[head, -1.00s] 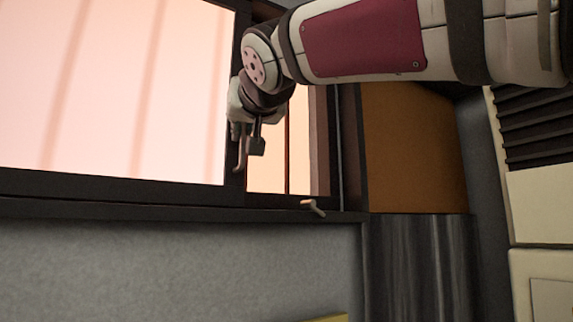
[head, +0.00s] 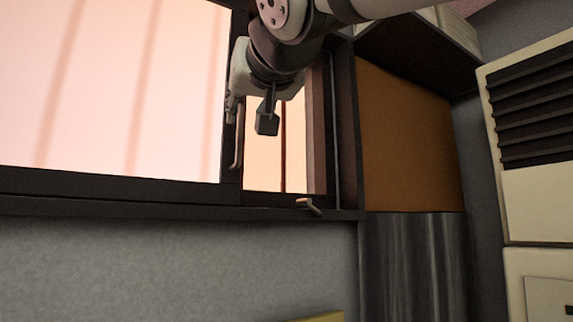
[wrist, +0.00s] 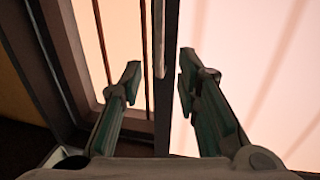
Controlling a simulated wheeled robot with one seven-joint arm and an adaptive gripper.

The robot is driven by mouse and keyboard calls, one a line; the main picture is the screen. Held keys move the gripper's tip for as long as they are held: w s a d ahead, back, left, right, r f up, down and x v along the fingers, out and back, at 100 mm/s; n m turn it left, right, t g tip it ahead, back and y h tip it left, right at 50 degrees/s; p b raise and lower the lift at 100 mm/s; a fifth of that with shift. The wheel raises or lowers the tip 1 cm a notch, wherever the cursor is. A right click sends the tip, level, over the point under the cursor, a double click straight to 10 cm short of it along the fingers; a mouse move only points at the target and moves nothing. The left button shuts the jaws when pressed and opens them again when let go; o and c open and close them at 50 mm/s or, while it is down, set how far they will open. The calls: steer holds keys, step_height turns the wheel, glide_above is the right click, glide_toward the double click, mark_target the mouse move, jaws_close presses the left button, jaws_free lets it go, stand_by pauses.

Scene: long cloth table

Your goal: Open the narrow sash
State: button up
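The narrow sash (head: 262,165) is the slim, bright pane right of the wide pane, in a dark frame. A thin upright handle (head: 238,145) stands on the dark upright between the panes. My gripper (head: 250,115) is in front of the sash's upper part, fingers pointing down and spread. In the wrist view, my gripper (wrist: 157,78) is open, with the upright handle (wrist: 158,40) between its fingertips in the picture and a gap on each side. I cannot tell how deep the handle sits between them. A small lever (head: 308,205) sticks out at the sill below the sash.
The wide pane (head: 110,90) fills the left. A dark sill (head: 150,208) runs below, above a grey wall. An orange-brown panel (head: 410,140) stands right of the window, then a cream louvred unit (head: 530,130). The space before the grey wall looks mostly clear.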

steer(key=v, duration=0.3)
steer(key=shift+s+d, duration=0.1)
steer(key=shift+s, duration=0.2)
stand_by(0.3)
steer(key=d+f+m+g+h, duration=0.1)
steer(key=d+f+g+h, duration=0.2)
steer(key=d+f, duration=0.8)
steer(key=d+f+m+g+h, duration=0.25)
steer(key=d+f, duration=0.35)
steer(key=f, duration=0.8)
steer(key=s+d+f+g, duration=0.2)
steer(key=s+f, duration=0.3)
steer(key=f, duration=0.3)
steer(key=s+d+f+g+h, duration=0.1)
steer(key=s+d+f, duration=0.3)
steer(key=f, duration=0.3)
steer(key=s+d+f+m+g, duration=0.1)
steer(key=s+d+f+g, duration=0.1)
steer(key=s+f, duration=0.3)
step_height(320, 180, down, 4)
steer(key=shift+s+d+r+g, duration=0.2)
steer(key=shift+s+d+g, duration=0.15)
steer(key=shift+d, duration=0.4)
steer(key=shift+h, duration=0.25)
